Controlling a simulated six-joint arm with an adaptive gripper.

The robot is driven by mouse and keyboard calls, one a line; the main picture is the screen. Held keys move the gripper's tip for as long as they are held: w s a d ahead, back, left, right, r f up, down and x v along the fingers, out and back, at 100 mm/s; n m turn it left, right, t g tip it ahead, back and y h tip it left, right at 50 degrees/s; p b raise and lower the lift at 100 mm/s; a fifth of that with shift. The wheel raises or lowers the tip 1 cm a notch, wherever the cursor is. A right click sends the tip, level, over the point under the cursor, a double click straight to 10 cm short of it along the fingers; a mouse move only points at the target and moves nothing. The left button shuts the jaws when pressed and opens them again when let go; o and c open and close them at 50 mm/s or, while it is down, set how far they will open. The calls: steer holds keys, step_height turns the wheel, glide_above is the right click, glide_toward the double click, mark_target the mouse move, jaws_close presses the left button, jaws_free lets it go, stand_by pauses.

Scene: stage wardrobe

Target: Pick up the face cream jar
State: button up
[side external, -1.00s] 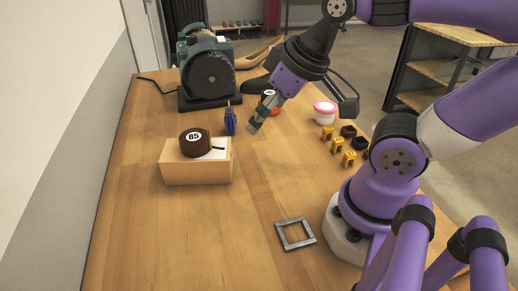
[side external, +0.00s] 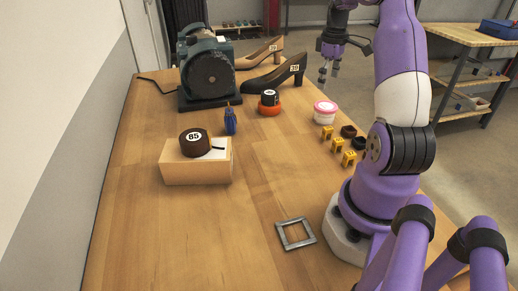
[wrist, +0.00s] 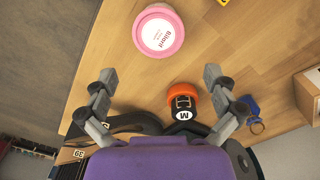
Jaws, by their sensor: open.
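The face cream jar (side external: 325,112), pink and white with a pink-rimmed lid, stands upright on the workbench near its far right edge. In the wrist view the jar (wrist: 158,32) shows from above at the top, ahead of the fingertips and left of the midline between them. My gripper (side external: 328,78) is open and empty, above the bench's far right side, over and beyond the jar. Its two spread fingers (wrist: 159,78) show in the wrist view with nothing between them touching the jar.
A black tin on an orange base (side external: 269,102) stands left of the jar. Several yellow pieces (side external: 337,145) and black rings lie in front of it. High-heeled shoes (side external: 275,75) and a grinder (side external: 208,72) stand farther back. The bench middle is mostly clear.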

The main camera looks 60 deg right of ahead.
mark_target(326, 106)
steer(key=f, duration=1)
steer(key=shift+s+d+f, duration=0.2)
steer(key=shift+s+f, duration=0.05)
steer(key=shift+f, duration=0.05)
steer(key=c, duration=1.1)
steer(key=shift+o, duration=0.2)
